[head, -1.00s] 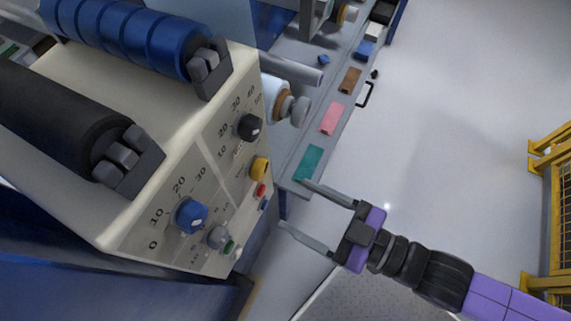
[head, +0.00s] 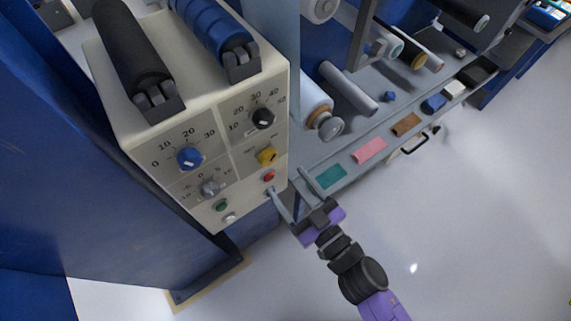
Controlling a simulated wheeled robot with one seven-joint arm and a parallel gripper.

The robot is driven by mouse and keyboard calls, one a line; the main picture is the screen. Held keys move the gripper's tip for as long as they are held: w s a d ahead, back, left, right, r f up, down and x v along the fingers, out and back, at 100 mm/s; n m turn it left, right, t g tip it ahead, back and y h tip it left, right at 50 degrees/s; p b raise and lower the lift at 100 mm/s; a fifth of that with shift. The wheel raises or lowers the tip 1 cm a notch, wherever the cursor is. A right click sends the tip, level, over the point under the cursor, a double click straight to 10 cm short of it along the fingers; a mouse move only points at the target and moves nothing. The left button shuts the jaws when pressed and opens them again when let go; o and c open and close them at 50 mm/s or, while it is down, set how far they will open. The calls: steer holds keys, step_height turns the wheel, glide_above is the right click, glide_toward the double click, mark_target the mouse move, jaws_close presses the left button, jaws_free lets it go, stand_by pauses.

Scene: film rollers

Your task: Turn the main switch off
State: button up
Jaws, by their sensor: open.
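The control panel (head: 205,172) is the cream front of a machine at the left. A yellow rotary knob (head: 267,156) sits on its right half, with a red button (head: 269,176) below it. The small lettering by the yellow knob is too small to read, so I cannot tell from it which control is the main switch. My gripper (head: 287,180) is open and empty at the panel's lower right edge. Its left finger shows just below the red button, its right finger beside the panel; contact cannot be told.
The panel also carries a blue knob (head: 190,158), a black knob (head: 263,117), a grey knob (head: 211,187) and a green button (head: 221,205). Rollers lie on top. A grey shelf (head: 340,160) with colored pieces runs off right. The floor at lower right is clear.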

mark_target(271, 162)
steer(key=shift+p+x, duration=0.75)
steer(key=shift+x, duration=3.05)
steer(key=shift+c, duration=0.2)
steer(key=c, duration=1.3)
